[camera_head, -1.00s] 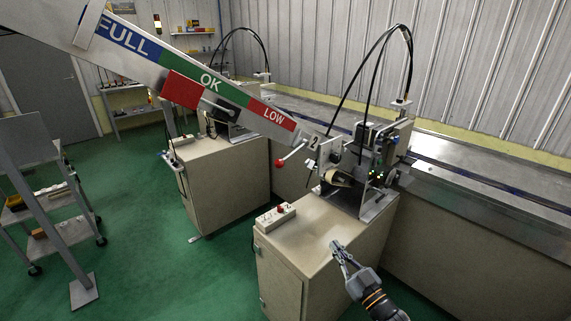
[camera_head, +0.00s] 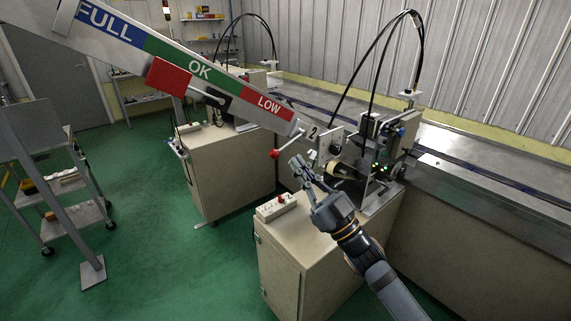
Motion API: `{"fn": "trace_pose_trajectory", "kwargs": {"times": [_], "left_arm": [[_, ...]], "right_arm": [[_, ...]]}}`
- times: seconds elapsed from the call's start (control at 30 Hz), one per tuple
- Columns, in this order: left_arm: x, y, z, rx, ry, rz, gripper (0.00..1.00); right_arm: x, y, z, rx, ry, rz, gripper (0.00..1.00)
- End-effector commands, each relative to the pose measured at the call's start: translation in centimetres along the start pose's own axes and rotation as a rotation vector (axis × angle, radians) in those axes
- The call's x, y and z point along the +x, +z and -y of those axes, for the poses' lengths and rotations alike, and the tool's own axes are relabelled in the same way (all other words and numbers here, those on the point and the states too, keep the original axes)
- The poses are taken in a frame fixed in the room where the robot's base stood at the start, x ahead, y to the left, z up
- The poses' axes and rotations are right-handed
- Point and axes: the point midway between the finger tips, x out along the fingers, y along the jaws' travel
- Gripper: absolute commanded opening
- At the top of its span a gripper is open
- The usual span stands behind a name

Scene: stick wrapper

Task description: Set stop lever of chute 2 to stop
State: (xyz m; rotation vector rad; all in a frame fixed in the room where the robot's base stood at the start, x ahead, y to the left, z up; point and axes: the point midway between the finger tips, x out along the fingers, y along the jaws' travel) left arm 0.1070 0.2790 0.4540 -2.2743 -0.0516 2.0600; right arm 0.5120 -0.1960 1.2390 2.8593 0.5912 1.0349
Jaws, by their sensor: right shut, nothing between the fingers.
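Chute 2 (camera_head: 228,87) slopes down from the upper left, with FULL, OK and LOW bands and a "2" plate (camera_head: 313,133) at its lower end. The stop lever (camera_head: 276,154) with a red knob sticks out to the lower left of that end. My right gripper (camera_head: 297,163) is shut and empty. Its fingertips appear just right of the red knob, with a small gap in the picture. I cannot tell whether they touch the lever rod. My left gripper is not in view.
The wrapper machine (camera_head: 381,150) stands on a beige cabinet (camera_head: 283,250), with a switch box (camera_head: 275,208) on its front left top. A second cabinet (camera_head: 225,170) stands behind. A trolley (camera_head: 75,186) is at the left. A conveyor (camera_head: 480,185) runs along the wall.

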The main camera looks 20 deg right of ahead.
Motion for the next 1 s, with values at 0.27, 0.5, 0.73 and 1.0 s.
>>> {"fn": "trace_pose_trajectory", "kwargs": {"times": [0.27,0.5,0.73,1.0], "left_arm": [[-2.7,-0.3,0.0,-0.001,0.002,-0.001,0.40],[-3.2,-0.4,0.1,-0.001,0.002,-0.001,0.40],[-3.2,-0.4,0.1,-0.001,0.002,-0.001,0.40],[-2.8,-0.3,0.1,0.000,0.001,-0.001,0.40]], "right_arm": [[3.3,0.0,-0.2,0.003,0.007,0.002,0.00],[3.7,3.3,-0.1,0.001,0.004,0.001,0.00],[3.7,3.9,0.0,0.000,0.002,0.001,0.00],[3.3,4.6,-0.1,-0.049,-0.038,0.004,0.00]]}}
